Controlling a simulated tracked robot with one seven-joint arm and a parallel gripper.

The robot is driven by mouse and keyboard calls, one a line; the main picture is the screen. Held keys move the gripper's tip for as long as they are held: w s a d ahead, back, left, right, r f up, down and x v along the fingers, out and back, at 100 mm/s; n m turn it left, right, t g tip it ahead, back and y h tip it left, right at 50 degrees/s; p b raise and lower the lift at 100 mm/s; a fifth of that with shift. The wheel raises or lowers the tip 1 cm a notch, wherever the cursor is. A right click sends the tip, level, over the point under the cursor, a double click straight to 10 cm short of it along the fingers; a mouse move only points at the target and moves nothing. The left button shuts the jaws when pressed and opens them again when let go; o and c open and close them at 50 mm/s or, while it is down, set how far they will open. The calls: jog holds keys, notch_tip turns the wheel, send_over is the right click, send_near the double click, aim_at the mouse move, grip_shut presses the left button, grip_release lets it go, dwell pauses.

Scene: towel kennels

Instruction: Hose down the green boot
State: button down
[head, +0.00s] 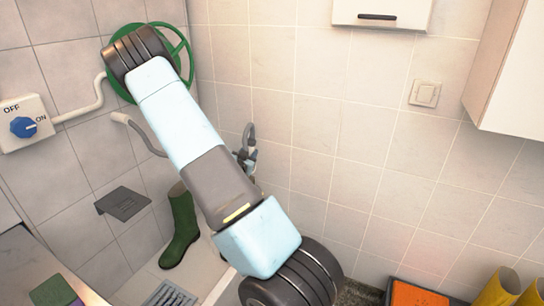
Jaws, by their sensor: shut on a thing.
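The green boot (181,228) stands upright on the pale floor near the wall corner, left of my arm, its opening up. A curved grey tube (141,133) with a paler rounded end rises above and left of the boot; its other end goes behind my arm. A dark grey metal fitting (246,152) shows just right of my arm; I cannot tell whether it joins the tube. No water is visible on the boot.
A box with a blue knob (23,127), marked OFF and ON, is on the left wall, piped towards a green wheel (183,52). A grey shelf (122,203) juts out left of the boot. A floor grate (171,296), orange crate (416,295) and yellow boots (507,288) lie low.

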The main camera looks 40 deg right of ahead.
jog(key=s+d+m+g+h, duration=0.1)
jog(key=s+d+m+g, duration=0.2)
jog(key=s+d, duration=0.3)
jog(key=shift+s+d+f+m+h, duration=0.3)
jog(key=shift+d+f+h, duration=0.1)
jog(key=shift+d, duration=0.55)
jog(key=shift+f, duration=0.2)
jog(key=shift+r, duration=1.85)
dwell(1.4)
jog(key=shift+w+d, duration=0.2)
jog(key=shift+d, duration=0.15)
dwell(1.1)
